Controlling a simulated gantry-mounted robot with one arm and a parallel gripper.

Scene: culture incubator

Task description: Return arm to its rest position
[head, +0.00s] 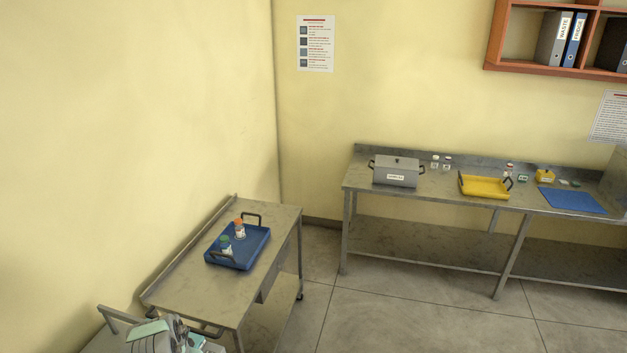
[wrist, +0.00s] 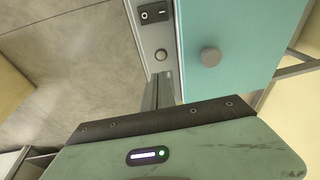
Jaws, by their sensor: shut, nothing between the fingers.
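The fingers of my gripper do not show clearly in either view. The wrist view is filled at the bottom by a pale green housing with a dark bolted edge, a small lit display and a green light, which I cannot place for sure. Nothing held shows in the wrist view.
A steel cart (head: 190,283) carries a blue tray (head: 262,234) with an orange-capped bottle (head: 239,229) and a green-capped bottle (head: 225,246). The far bench (head: 440,195) holds a grey lidded box (head: 397,172), a yellow tray (head: 487,192) and a blue mat (head: 571,201). The floor (head: 385,305) between is clear.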

